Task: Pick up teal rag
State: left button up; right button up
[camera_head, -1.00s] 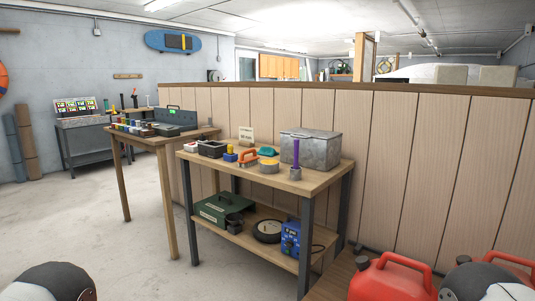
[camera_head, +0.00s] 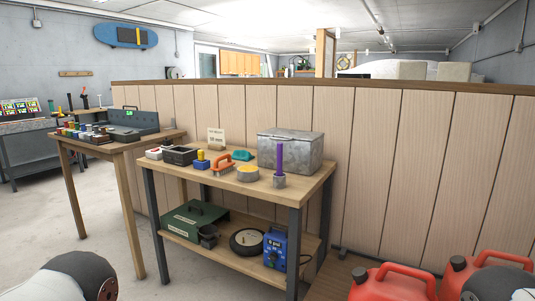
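A small teal cloth, which looks like the teal rag (camera_head: 242,155), lies crumpled on the top of the wooden workbench (camera_head: 228,182). It is toward the back edge, left of the grey metal box and behind the yellow round tin. Parts of my two arms show at the bottom left and bottom right corners. Neither gripper is in view, and nothing is seen touching the rag.
Near the rag are an orange-handled brush (camera_head: 222,162), a yellow tin (camera_head: 247,173), a metal box (camera_head: 290,150) and a purple-handled tool (camera_head: 280,162). Red fuel cans (camera_head: 393,283) stand at the lower right. A second table (camera_head: 115,146) is at left. Floor is clear before the bench.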

aim_at(243, 155)
jog(key=i+j+z, duration=0.3)
jog(key=j, duration=0.15)
jog(key=i+j+z, duration=0.15)
jog(key=j+z, duration=0.2)
jog(key=j, duration=0.15)
jog(key=i+j+z, duration=0.15)
jog(key=j+z, duration=0.15)
jog(key=j, duration=0.3)
jog(key=i+j+z, duration=0.1)
jog(key=j+z, duration=0.25)
jog(key=j, duration=0.2)
jog(key=j+z, duration=0.3)
jog(key=j, duration=0.3)
